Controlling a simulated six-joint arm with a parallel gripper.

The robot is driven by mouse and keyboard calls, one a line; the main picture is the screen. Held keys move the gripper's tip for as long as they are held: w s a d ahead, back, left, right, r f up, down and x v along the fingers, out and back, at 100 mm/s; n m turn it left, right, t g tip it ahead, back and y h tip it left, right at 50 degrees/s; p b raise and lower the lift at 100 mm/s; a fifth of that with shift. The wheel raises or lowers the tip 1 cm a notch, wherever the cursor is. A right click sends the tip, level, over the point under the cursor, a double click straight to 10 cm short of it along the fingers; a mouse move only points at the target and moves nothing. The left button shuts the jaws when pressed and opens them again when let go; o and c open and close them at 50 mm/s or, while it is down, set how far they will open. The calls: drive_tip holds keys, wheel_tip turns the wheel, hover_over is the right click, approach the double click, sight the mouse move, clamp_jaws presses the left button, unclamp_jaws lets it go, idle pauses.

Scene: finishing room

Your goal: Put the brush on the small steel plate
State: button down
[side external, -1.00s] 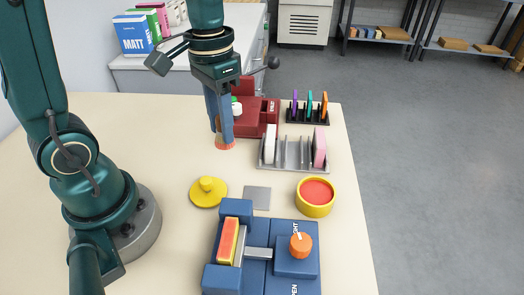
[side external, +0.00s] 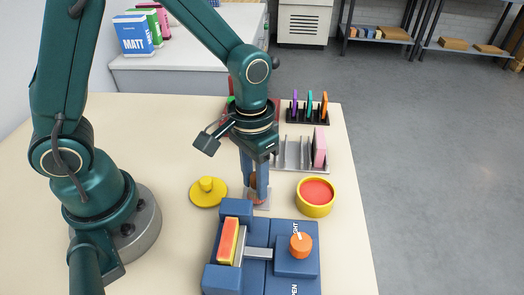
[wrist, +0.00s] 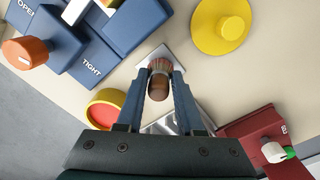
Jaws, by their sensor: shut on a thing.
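My gripper (side external: 256,194) is shut on the brush (wrist: 158,88), which has a brown handle and reddish bristles. The brush is upright, bristles down, and its bristles (side external: 258,202) show between the fingertips in the side view. The small steel plate (side external: 266,206) is a thin grey square on the table. The bristle end is over the plate in both views; whether it touches the plate I cannot tell. In the wrist view the plate (wrist: 150,58) shows around the bristles, partly hidden by the brush and fingers.
A yellow knobbed lid (side external: 207,192) lies left of the plate. A yellow pot with a red top (side external: 315,196) stands right. The blue clamp fixture (side external: 235,209) sits close in front. Behind are a steel rack (side external: 292,157), a black rack (side external: 308,118) and a red fixture (wrist: 250,122).

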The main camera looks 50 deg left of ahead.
sight(253, 173)
drive_tip(key=c, duration=0.5)
unclamp_jaws()
drive_tip(key=shift+f, duration=0.1)
drive_tip(key=shift+c, duration=0.2)
wheel_tip(253, 173, up, 12)
drive_tip(key=s+a+r+t, duration=0.1)
drive_tip(key=s+a+t, duration=0.4)
drive_tip(key=s, duration=0.2)
drive_tip(key=shift+s+a+r+t, duration=0.15)
drive_tip(key=shift+a+r+t, duration=0.15)
drive_tip(key=shift+a+t, duration=0.1)
